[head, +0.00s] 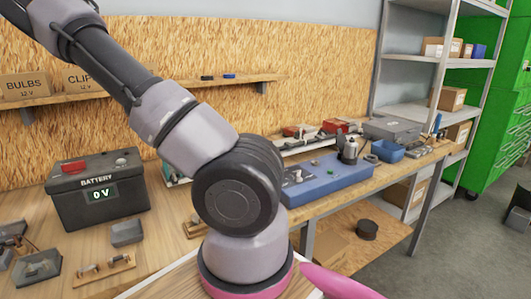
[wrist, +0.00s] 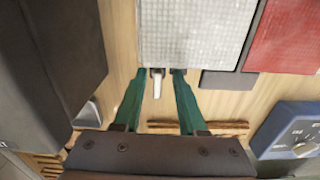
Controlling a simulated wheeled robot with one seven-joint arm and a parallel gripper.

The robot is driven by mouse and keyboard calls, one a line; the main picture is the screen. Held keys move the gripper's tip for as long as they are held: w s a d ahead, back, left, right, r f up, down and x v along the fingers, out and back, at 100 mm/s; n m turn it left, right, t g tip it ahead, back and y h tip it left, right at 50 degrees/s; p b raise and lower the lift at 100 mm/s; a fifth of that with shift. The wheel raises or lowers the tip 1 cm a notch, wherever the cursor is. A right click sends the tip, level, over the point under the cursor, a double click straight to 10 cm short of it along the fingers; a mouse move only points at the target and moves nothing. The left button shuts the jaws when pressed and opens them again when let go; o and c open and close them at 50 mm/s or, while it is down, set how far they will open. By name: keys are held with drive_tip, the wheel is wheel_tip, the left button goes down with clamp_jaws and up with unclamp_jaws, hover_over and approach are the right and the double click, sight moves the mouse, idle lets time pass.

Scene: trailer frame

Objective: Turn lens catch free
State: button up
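In the wrist view a pale textured lens panel (wrist: 192,35) lies at the top centre. A red lens panel (wrist: 288,40) is to its right. A small whitish lever, which looks like the lens catch (wrist: 157,88), sticks out from the pale lens's near edge toward my gripper. My gripper (wrist: 160,74) has its two green fingers apart. The fingertips lie on either side of the catch, close to the lens edge, with gaps visible between each finger and the lever. I cannot tell their height over it. In the head view my arm hides the gripper and the catch.
A black battery (head: 97,190) stands on the bench at left and fills the wrist view's left side. A blue device with a dial (wrist: 295,130) is at lower right there. Wooden strips lie below the fingers. Small parts sit at the bench's front left.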

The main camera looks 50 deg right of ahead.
idle(0.4)
drive_tip(key=shift+w+r, duration=0.1)
drive_tip(key=shift+r, duration=2.9)
drive_tip(key=shift+a, duration=0.1)
drive_tip(key=s+a+r+n+t, duration=0.2)
drive_tip(key=s+a+r+n, duration=0.2)
drive_tip(key=s+r+n, duration=0.3)
drive_tip(key=s+a+r+n+t+y, duration=0.1)
drive_tip(key=s+a+r+n, duration=0.3)
drive_tip(key=n, duration=1.3)
drive_tip(key=s+a+r+n+t+y, duration=0.1)
drive_tip(key=s+a+r+n+t, duration=0.3)
drive_tip(key=s+r+n, duration=0.6)
wheel_tip(320, 180, up, 5)
drive_tip(key=shift+s+a+r+n, duration=0.1)
drive_tip(key=shift+s+a+n, duration=0.2)
drive_tip(key=shift+n, duration=0.6)
